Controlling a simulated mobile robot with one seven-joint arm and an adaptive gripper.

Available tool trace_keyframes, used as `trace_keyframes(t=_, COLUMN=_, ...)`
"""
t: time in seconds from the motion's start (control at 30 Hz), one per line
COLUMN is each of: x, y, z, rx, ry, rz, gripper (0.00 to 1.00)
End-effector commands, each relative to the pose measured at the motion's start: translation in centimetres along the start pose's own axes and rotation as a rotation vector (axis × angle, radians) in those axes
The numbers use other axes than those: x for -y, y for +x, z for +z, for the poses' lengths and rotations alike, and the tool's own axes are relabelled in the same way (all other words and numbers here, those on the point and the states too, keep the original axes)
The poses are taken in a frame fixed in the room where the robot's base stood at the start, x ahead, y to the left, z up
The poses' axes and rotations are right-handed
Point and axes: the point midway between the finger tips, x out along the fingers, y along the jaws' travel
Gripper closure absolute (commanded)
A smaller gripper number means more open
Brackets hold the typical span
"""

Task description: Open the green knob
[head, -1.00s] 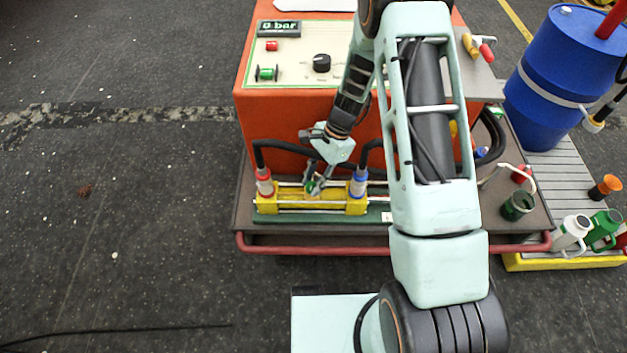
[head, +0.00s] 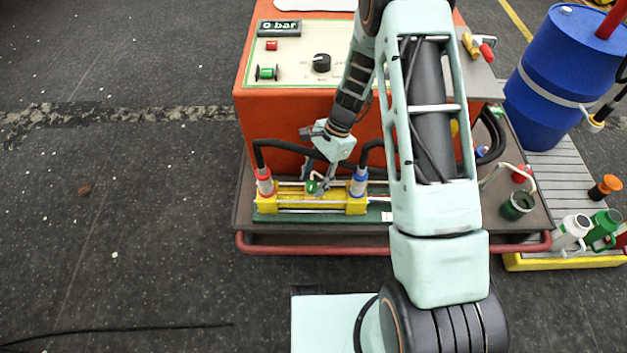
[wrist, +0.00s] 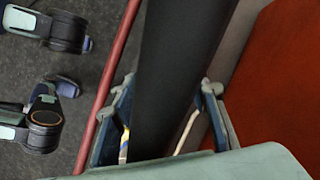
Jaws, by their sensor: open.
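A small green knob (head: 312,187) sits on top of the yellow cylinder block (head: 290,203), between its red-collared and blue-collared ends. My gripper (head: 323,184) is pointed down just right of the knob, its fingers close to it. I cannot tell whether they touch it. In the wrist view my gripper (wrist: 163,125) has its two fingers spread apart, with a thick black hose (wrist: 175,70) showing between them. The knob is not visible in the wrist view.
The orange cabinet (head: 275,115) with a gauge, black dial and a green control (head: 266,73) stands behind the block. Black hoses (head: 270,146) arch over the block's ends. A red rail (head: 330,248) runs along the front. A blue barrel (head: 560,75) stands right.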

Motion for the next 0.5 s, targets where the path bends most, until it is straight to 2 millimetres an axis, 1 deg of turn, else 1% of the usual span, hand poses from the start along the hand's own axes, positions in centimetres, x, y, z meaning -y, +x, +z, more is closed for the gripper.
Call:
trace_keyframes(t=0.17, x=0.1, y=-3.3, z=0.0, rx=-0.003, ry=-0.002, rz=-0.005, gripper=0.59)
trace_keyframes(t=0.3, x=0.1, y=-6.4, z=-0.1, rx=-0.003, ry=-0.001, rz=-0.004, gripper=0.59)
trace_keyframes(t=0.4, x=0.1, y=-8.3, z=-0.1, rx=-0.003, ry=-0.001, rz=-0.004, gripper=0.59)
trace_keyframes(t=0.5, x=0.1, y=-9.8, z=-0.1, rx=-0.002, ry=0.0, rz=-0.003, gripper=0.59)
